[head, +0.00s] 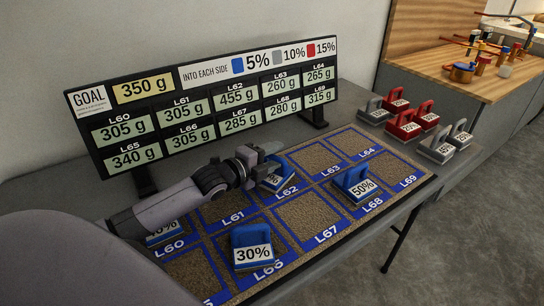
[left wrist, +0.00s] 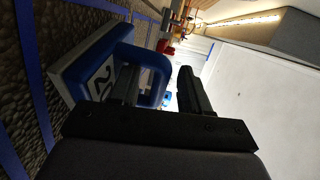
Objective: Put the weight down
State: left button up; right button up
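A blue weight (head: 278,172) with a white label, partly hidden by my gripper, is at cell L62 of the mat (head: 325,235). My left gripper (head: 262,158) is at its handle. In the left wrist view, the blue weight (left wrist: 85,65) shows its looped handle between my open left fingers (left wrist: 158,88). One finger is inside the loop and the other outside, with a gap beside the bar. The weight is at the gravel surface; I cannot tell whether it fully rests. My right gripper is not in view.
Blue weights stand on the mat: 30% (head: 252,247), 50% (head: 355,184) and 40% (head: 162,234), partly behind my arm. The display board (head: 210,105) stands behind. Grey and red weights (head: 403,125) stand at the right. Cells L61, L63, L64 and L67 look bare.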

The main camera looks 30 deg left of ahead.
pick_arm(q)
jog(key=shift+r, duration=0.15)
jog(key=p+v, duration=0.1)
jog(key=v, duration=0.9)
jog(key=shift+s+a, duration=0.1)
jog(key=shift+s, duration=0.2)
jog(key=shift+s+r, duration=0.2)
jog(key=shift+s, duration=0.4)
jog(key=shift+a, duration=0.1)
jog(key=shift+r, duration=0.1)
